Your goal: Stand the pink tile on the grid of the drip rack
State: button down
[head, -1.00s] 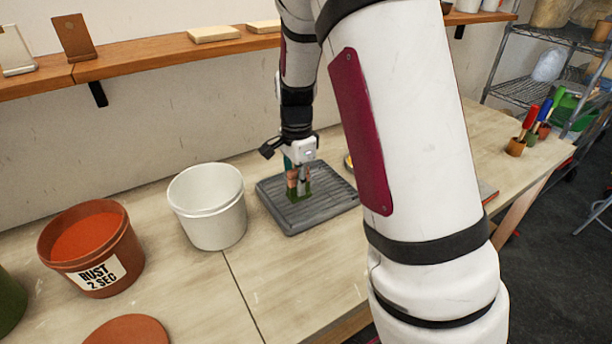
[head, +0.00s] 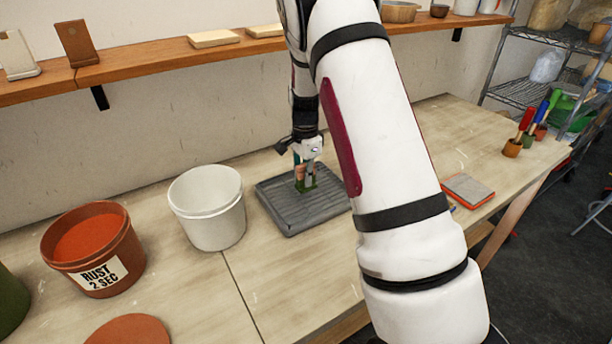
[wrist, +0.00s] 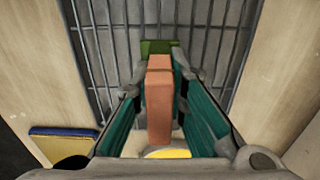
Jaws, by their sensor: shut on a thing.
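The pink tile (wrist: 160,100) is a brownish-pink slab with a green end (wrist: 157,47). My gripper (wrist: 158,85) is shut on it, with a teal-lined finger on each side. In the head view my gripper (head: 305,170) points down over the drip rack, and the tile's green end (head: 307,184) is lowermost. The tile looks roughly upright. The drip rack (head: 284,218) is a dark grey tray with a barred grid. Its bars (wrist: 105,55) show around the tile in the wrist view. I cannot tell whether the tile touches the grid.
A white bucket (head: 212,222) stands left of the rack, then a rust-labelled bucket (head: 95,255). A grey pad with a red edge (head: 468,190) lies to the right. A blue-and-yellow piece (wrist: 63,140) lies beside the rack. A wall shelf (head: 150,58) runs above.

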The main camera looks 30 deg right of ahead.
jog(key=shift+f, duration=0.15)
jog(key=c, duration=1.6)
grip_release()
